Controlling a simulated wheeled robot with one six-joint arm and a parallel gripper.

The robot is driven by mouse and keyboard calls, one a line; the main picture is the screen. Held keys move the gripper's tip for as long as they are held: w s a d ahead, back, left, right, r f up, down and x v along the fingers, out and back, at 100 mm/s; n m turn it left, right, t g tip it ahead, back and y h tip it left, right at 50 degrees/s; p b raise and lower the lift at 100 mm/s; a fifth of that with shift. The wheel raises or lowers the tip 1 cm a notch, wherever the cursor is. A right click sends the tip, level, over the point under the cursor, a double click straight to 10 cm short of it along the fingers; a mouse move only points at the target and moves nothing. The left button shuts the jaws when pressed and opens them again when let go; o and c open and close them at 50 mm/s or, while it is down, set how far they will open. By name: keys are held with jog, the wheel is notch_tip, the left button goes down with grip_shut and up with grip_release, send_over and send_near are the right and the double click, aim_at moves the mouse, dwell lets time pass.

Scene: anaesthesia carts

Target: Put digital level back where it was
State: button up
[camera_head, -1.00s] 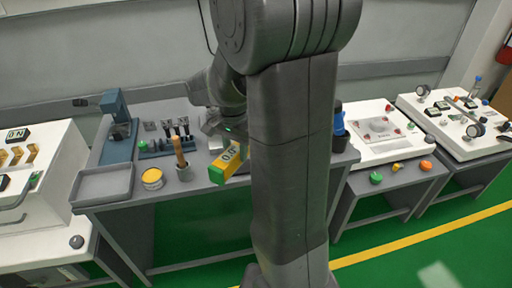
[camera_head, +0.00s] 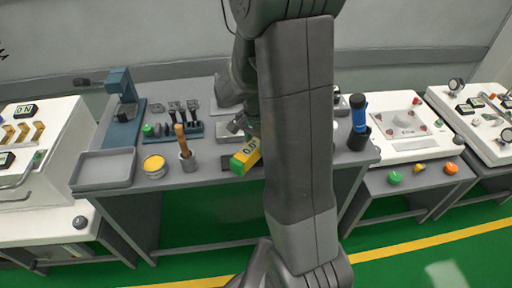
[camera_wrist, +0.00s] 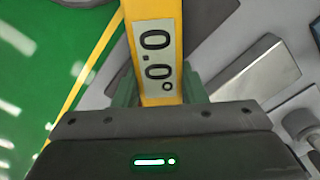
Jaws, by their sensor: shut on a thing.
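The digital level (camera_head: 246,157) is a yellow bar with green ends and a display reading 0.0°. My gripper (camera_head: 243,140) is shut on it and holds it at the front edge of the grey workbench (camera_head: 215,178), left of my arm. In the wrist view the level (camera_wrist: 157,50) runs up between my fingers, with its far end out of frame. A flat silver-grey block (camera_wrist: 245,77) lies to its right there. Part of the bench behind my arm is hidden.
White consoles flank the bench.

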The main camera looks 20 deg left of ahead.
aim_at(256, 143)
jog(key=shift+f, duration=0.7)
jog(key=shift+f, duration=0.15)
jog(key=o, duration=1.1)
jog(key=shift+o, duration=0.2)
notch_tip(256, 143, up, 12)
jog(key=shift+r+p, duration=0.15)
jog(key=shift+p, duration=0.5)
